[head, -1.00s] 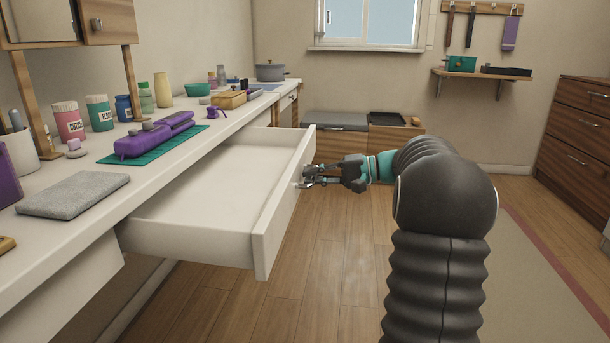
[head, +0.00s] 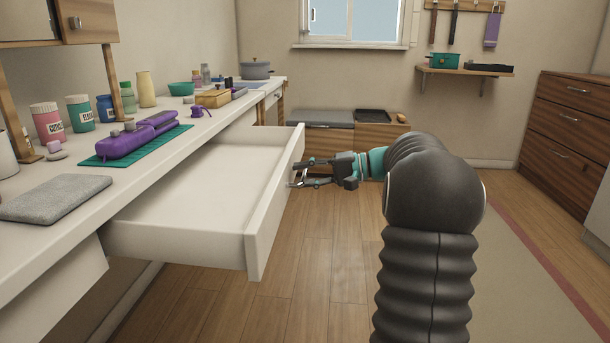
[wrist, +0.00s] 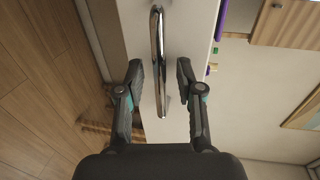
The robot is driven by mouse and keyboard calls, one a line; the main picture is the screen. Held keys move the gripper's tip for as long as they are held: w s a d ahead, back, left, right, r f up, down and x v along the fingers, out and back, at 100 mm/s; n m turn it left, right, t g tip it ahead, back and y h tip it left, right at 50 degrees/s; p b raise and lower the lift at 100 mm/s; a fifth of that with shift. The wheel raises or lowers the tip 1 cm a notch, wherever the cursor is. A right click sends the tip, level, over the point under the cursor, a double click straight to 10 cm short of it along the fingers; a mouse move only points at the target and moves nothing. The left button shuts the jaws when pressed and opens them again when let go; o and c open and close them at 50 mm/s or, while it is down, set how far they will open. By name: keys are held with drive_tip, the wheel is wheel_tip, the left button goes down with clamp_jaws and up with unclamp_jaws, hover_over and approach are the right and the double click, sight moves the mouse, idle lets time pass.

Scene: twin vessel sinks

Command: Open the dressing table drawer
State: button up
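The white dressing table drawer (head: 272,210) is pulled far out from under the white tabletop, and its inside is empty. Its shiny metal bar handle (wrist: 158,62) is on the drawer front, which also shows in the wrist view (wrist: 186,25). My gripper (head: 298,173) is at the outer face of the drawer front. In the wrist view my gripper (wrist: 160,76) is open, with one finger on each side of the handle and a gap on both sides. In the head view the handle is small and partly hidden by the fingers.
The tabletop (head: 75,223) carries a grey slab (head: 55,197), a purple item (head: 138,137) on a green mat, jars and a pot (head: 255,70). A wooden chest of drawers (head: 570,135) stands at the right. The wooden floor (head: 330,270) beside the drawer is clear.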

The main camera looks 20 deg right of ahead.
drive_tip(key=v, duration=1.2)
